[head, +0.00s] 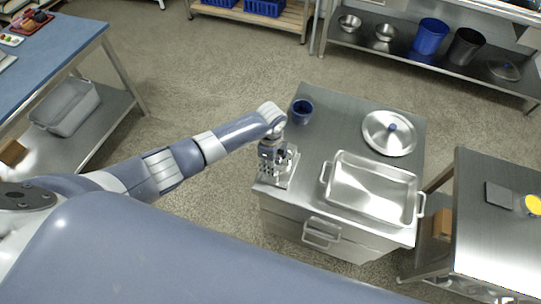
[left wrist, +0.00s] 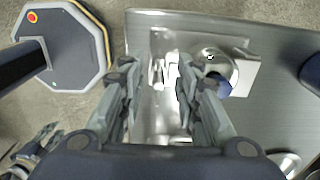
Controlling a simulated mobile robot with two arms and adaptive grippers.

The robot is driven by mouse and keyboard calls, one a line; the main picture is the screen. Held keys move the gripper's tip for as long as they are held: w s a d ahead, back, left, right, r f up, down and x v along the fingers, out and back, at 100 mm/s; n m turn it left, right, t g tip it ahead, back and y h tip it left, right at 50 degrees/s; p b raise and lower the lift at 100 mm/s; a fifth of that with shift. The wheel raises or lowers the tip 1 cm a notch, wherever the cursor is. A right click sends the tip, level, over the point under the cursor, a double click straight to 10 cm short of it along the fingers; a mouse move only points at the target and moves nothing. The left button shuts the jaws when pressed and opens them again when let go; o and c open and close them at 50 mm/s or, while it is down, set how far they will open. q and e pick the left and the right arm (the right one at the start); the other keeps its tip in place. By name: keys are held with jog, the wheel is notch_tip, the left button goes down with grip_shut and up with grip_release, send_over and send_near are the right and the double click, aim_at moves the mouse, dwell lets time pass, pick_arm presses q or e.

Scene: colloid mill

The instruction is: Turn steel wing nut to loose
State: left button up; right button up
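The small steel colloid mill (head: 284,180) stands at the left front corner of the steel cabinet top. My left gripper (head: 274,152) is directly above it and hides part of it. In the left wrist view the fingers of my left gripper (left wrist: 158,70) are apart, with bright steel parts of the mill between and beyond them. I cannot clearly pick out the wing nut among these shiny parts. The mill's round steel part (left wrist: 212,68) with a blue piece is right of the fingers. What looks like my right gripper (left wrist: 32,150) shows at the lower left, its fingers unclear.
A steel table (head: 490,240) stands to the right. The top between cup and tray is clear.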

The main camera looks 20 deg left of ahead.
pick_arm(q)
notch_tip(320, 180, up, 12)
jog(key=shift+f, duration=0.2)
jog(key=shift+f, duration=0.1)
dwell(0.5)
